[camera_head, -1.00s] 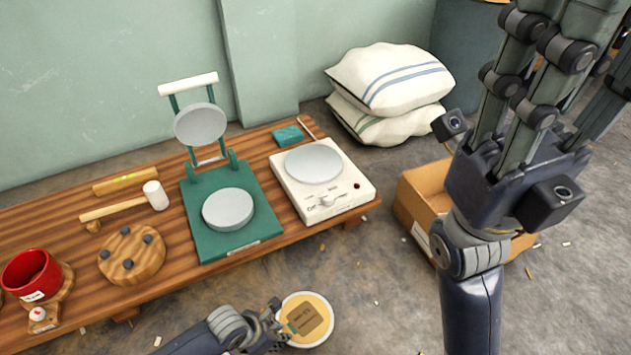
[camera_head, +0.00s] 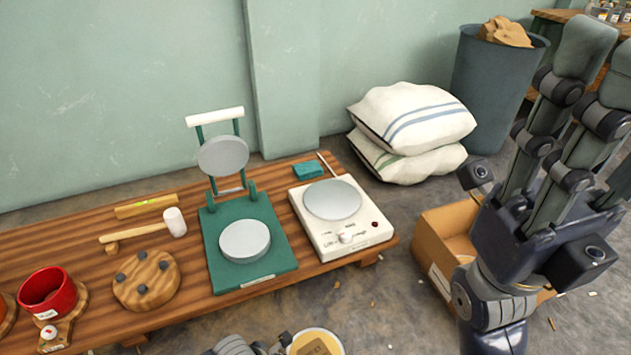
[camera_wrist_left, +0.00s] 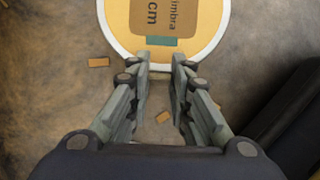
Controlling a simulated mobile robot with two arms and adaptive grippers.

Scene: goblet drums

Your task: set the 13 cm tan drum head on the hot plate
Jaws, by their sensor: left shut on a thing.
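The tan drum head (camera_head: 318,342) is a round disc with a white rim and a brown label, cut off at the bottom of the head view. In the left wrist view the drum head (camera_wrist_left: 205,20) shows its label only in part; "cm" is readable, the number is not. My left gripper (camera_wrist_left: 160,62) is shut on its near edge, by a small teal patch. The hot plate (camera_head: 315,222) is a cream box with a bare grey round plate, a knob and a red light, at the bench's right end. My right gripper (camera_head: 592,85) is raised at the right, open and empty.
A green press (camera_head: 270,268) with its upper plate raised stands left of the hot plate. A teal block (camera_head: 308,170) sits behind the hot plate. A mallet (camera_head: 174,222), wooden disc (camera_head: 147,280) and red pot (camera_head: 46,292) are further left. A cardboard box (camera_head: 436,250) stands right of the bench.

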